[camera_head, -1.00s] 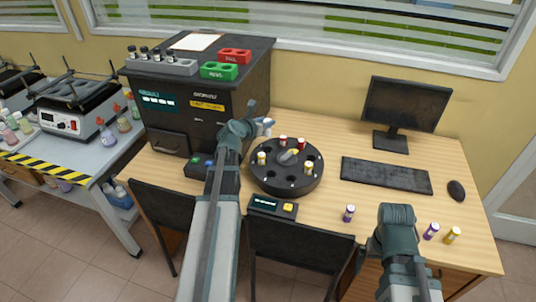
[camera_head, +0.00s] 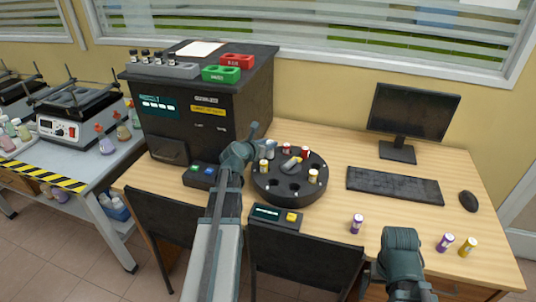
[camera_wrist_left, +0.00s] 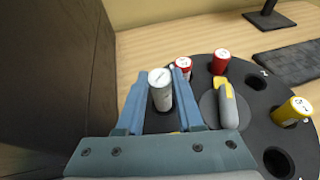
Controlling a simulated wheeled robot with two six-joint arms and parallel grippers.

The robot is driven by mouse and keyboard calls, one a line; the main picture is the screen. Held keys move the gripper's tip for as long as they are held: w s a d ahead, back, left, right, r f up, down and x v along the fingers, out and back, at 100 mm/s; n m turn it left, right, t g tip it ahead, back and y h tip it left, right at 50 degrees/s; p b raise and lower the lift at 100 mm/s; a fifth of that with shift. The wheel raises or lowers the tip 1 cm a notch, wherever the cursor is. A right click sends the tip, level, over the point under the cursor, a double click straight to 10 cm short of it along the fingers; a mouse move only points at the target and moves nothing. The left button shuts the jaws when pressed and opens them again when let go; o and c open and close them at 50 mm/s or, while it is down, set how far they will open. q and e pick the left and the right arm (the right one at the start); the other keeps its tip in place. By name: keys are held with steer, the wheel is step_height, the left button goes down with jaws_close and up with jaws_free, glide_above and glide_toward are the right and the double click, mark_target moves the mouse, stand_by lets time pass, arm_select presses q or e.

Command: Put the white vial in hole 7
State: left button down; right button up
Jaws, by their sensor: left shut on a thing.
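The white vial (camera_wrist_left: 160,90) is upright between the two fingers of my left gripper (camera_wrist_left: 158,98), which is shut on it. In the head view my left gripper (camera_head: 266,148) is at the back left of the round black carousel (camera_head: 290,202). The vial's lower end is hidden in the wrist view, so I cannot tell whether it is inside a hole. Two red-capped vials (camera_wrist_left: 221,61) (camera_wrist_left: 183,66) stand just right of it in the carousel. Yellow-capped vials (camera_head: 264,166) (camera_head: 312,176) stand in other holes.
A grey and yellow handle (camera_wrist_left: 227,98) rises from the carousel's centre. A dark analyser cabinet (camera_head: 205,125) stands close on the left. A small console (camera_head: 275,218) is in front. Loose vials (camera_head: 356,224) (camera_head: 445,243) (camera_head: 468,247) stand at the front right, near the keyboard (camera_head: 393,186).

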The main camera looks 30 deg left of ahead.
arm_select(q)
steer(key=shift+f+b, duration=1.4)
steer(key=shift+f, duration=0.3)
steer(key=shift+f, duration=0.15)
steer(key=c, duration=0.5)
jaws_free()
steer(key=shift+c, duration=0.2)
steer(key=shift+r, duration=0.35)
steer(key=p+v, duration=0.4)
steer(key=v, duration=0.8)
steer(key=shift+p, duration=0.3)
steer(key=shift+f, duration=0.1)
